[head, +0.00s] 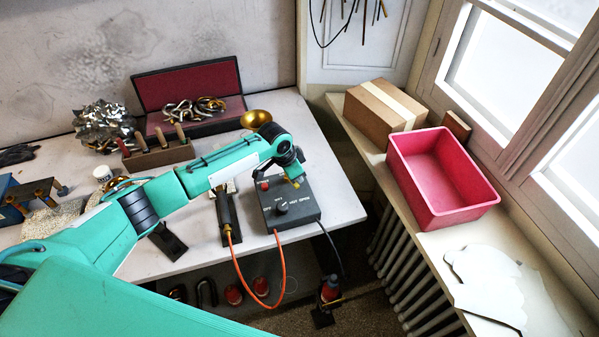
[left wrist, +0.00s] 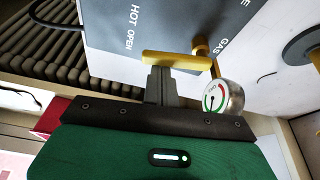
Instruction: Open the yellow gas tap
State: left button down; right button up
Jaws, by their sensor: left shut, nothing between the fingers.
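The grey control box (head: 290,210) stands near the right end of the white bench, with a dark round knob and a red button on top. The yellow gas tap (left wrist: 178,61) is a bar-like handle beside the box in the left wrist view, next to a yellow stem and a round gauge (left wrist: 215,96). A bit of yellow shows below my gripper in the head view. My left gripper (left wrist: 160,75) is shut and empty, its tips right at the handle's edge; I cannot tell whether they touch. My right gripper is not in view.
A black torch-like tool (head: 225,209) with an orange hose lies left of the box. A brass bell (head: 256,119) and a red-lined case (head: 188,83) stand behind. A pink bin (head: 440,180) and a cardboard box (head: 384,112) sit on the sill to the right.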

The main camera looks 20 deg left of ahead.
pick_arm(q)
jog(key=shift+s+a+m, duration=0.1)
jog(key=shift+s+m, duration=0.05)
jog(key=shift+m, duration=0.15)
jog(key=shift+s, duration=0.15)
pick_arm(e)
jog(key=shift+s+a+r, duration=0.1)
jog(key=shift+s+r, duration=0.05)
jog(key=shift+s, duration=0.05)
pick_arm(q)
jog(key=shift+s+a, duration=0.1)
jog(key=shift+a, duration=0.05)
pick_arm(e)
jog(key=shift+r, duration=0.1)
